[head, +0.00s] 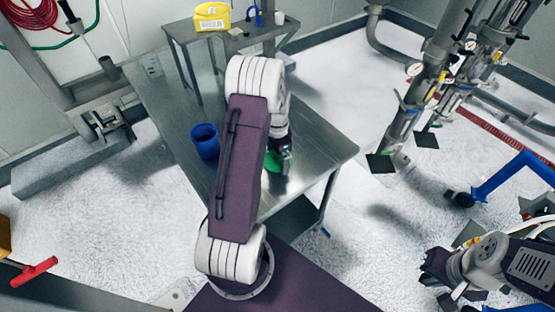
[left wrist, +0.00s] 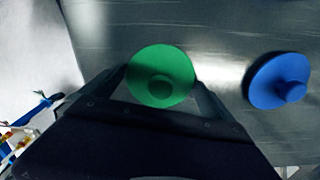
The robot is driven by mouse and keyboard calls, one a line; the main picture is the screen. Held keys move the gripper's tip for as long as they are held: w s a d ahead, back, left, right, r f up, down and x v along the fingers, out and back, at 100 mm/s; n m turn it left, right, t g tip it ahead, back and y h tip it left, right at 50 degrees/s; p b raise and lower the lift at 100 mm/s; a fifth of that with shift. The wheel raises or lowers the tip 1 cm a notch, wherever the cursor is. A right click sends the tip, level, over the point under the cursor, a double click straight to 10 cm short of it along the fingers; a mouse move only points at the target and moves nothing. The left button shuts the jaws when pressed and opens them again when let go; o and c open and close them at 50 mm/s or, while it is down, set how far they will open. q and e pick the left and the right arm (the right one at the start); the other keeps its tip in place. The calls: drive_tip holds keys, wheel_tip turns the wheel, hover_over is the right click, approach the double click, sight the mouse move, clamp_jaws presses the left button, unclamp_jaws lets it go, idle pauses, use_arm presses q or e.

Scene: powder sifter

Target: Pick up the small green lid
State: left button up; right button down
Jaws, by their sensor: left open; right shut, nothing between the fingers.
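The small green lid (left wrist: 160,64) is round with a small knob, and lies on the metal table (head: 325,150). In the head view the lid (head: 271,162) shows only in part beside my left arm. My left gripper (head: 283,160) is over the table right at the lid. In the left wrist view the left gripper (left wrist: 160,85) is open, with its fingers on either side of the lid; I cannot tell whether they touch it. My right gripper (head: 435,265) is at the lower right, shut and empty, away from the table.
A blue lid with a knob (left wrist: 280,82) lies to the right of the green lid in the left wrist view. A back table (head: 262,38) bears a yellow container (head: 212,17). Pipes (head: 405,115) stand at the right.

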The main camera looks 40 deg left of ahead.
use_arm(q)
drive_tip(key=shift+w+f, duration=0.1)
drive_tip(key=shift+f, duration=0.25)
drive_tip(key=c, duration=1)
drive_tip(key=shift+r, duration=0.15)
